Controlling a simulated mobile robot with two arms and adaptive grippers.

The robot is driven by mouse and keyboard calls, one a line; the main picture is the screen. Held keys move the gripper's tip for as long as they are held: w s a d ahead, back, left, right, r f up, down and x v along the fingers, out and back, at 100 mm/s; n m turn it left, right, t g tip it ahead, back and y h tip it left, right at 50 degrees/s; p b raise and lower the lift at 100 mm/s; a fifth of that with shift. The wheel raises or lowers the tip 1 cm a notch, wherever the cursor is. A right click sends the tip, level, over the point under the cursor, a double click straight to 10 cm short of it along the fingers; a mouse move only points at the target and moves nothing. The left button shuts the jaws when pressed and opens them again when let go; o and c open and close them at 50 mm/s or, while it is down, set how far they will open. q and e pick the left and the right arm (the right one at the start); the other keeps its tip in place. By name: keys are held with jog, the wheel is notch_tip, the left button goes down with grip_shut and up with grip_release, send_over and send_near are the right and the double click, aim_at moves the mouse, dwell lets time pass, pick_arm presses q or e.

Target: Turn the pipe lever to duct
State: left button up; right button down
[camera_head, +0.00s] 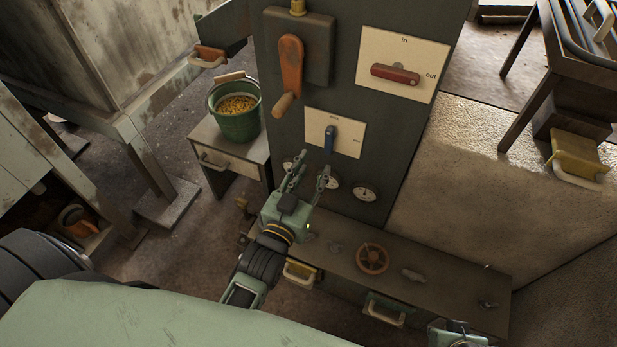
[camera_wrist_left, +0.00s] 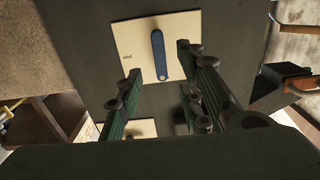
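A small blue lever (camera_head: 329,139) stands near upright on a pale label plate (camera_head: 350,141) on the dark panel. The plate's small lettering is too blurred to read with certainty. In the left wrist view the blue lever (camera_wrist_left: 159,55) lies ahead of and between the fingers, apart from them. My left gripper (camera_head: 309,176) is open and empty, just below the blue lever's plate, fingers pointing up at the panel. It also shows in the left wrist view (camera_wrist_left: 165,90). Part of my right arm shows at the bottom right edge; its fingers are not visible.
A red lever (camera_head: 395,74) lies across an in/out plate (camera_head: 428,53) above right. An orange crank lever (camera_head: 290,68) is above left. Round gauges (camera_head: 365,192) sit below the blue lever. A bench (camera_head: 440,260) with a handwheel (camera_head: 372,258) juts out below. A green bucket (camera_head: 237,124) stands left.

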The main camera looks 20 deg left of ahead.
pick_arm(q)
jog(key=shift+s, duration=1.15)
jog(key=shift+f, duration=0.1)
